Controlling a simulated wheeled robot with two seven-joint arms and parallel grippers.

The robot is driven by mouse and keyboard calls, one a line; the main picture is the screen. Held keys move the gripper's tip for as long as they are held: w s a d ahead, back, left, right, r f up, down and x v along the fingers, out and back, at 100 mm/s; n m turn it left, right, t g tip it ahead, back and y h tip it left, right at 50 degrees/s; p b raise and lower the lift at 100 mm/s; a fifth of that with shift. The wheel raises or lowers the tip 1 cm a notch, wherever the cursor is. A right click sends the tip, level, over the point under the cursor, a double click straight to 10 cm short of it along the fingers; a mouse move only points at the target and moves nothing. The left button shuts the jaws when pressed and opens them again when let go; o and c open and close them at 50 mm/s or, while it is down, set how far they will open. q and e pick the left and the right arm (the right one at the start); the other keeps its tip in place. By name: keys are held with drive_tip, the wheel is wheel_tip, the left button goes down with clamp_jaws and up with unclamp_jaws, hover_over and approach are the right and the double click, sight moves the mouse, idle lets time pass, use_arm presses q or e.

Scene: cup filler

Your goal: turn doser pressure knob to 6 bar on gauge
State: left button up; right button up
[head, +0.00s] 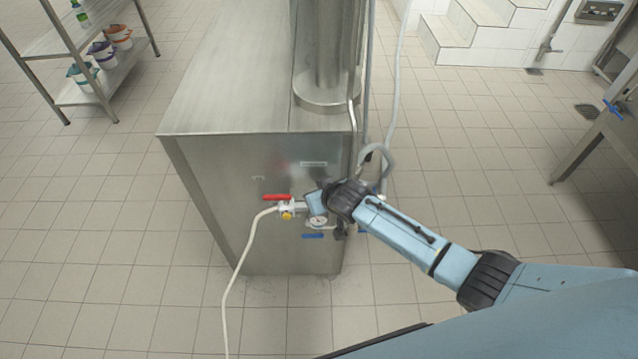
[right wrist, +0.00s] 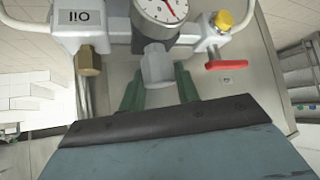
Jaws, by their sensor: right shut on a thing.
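The pressure gauge (right wrist: 160,8) shows at the top of the right wrist view, partly cut off. Its white dial has a red needle, but the numbers are too small to read. Next to it, between my right gripper's green fingers (right wrist: 158,84), is a light grey faceted knob (right wrist: 157,66). The right gripper is shut on this knob. In the head view the gauge (head: 317,222) sits low on the front of the steel machine (head: 215,190), and my right gripper (head: 311,204) reaches it from the right and hides the knob. My left gripper is in neither view.
A red-handled valve (head: 277,197) and a yellow cap (head: 287,215) lie left of the gauge, with a pale hose (head: 245,255) hanging down. A blue handle (head: 313,236) is just below. A brass fitting (right wrist: 88,60) sits under an oil label. A shelf (head: 112,78) stands far left.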

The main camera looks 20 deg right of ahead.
drive_tip(key=shift+s+a+m+h, duration=0.1)
drive_tip(key=shift+a+m+h, duration=0.15)
drive_tip(key=shift+m+h, duration=0.6)
drive_tip(key=shift+f+m+h, duration=0.1)
drive_tip(key=shift+m+h, duration=0.15)
drive_tip(key=shift+m, duration=0.4)
drive_tip(key=m+h+b, duration=0.1)
drive_tip(key=m+h, duration=0.1)
drive_tip(key=shift+m+b, duration=0.3)
drive_tip(key=shift+b, duration=0.1)
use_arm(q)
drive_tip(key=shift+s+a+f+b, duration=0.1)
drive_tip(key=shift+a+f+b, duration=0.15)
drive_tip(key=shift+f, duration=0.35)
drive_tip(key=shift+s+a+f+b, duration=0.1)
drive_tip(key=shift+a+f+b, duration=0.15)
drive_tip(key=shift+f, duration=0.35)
use_arm(e)
drive_tip(key=shift+d+m+g+h, duration=0.1)
drive_tip(key=shift+m+g+h, duration=0.2)
drive_tip(key=shift+m+h, duration=0.35)
drive_tip(key=o, duration=1)
